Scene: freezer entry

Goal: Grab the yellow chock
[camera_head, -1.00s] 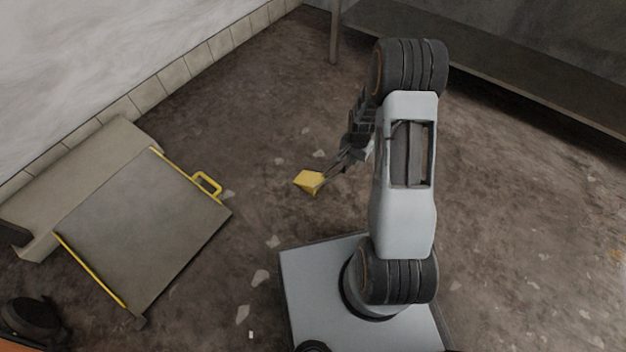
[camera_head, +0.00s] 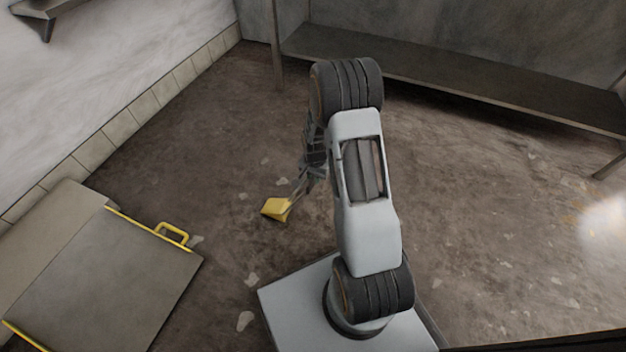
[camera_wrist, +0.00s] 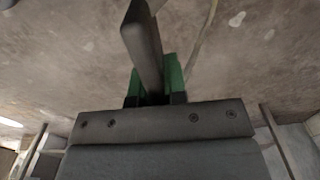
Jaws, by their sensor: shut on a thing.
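The yellow chock (camera_head: 276,208) is a small wedge-like block in the head view, left of my arm, at the tip of my gripper. My gripper (camera_head: 289,204) is shut on the chock. The dark floor shows around them, but I cannot tell how high the chock is held.
A grey ramp plate (camera_head: 110,275) with yellow edges and a yellow handle (camera_head: 173,236) lies at the lower left. A long low shelf (camera_head: 450,80) runs along the back wall. Floor to the right is largely open.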

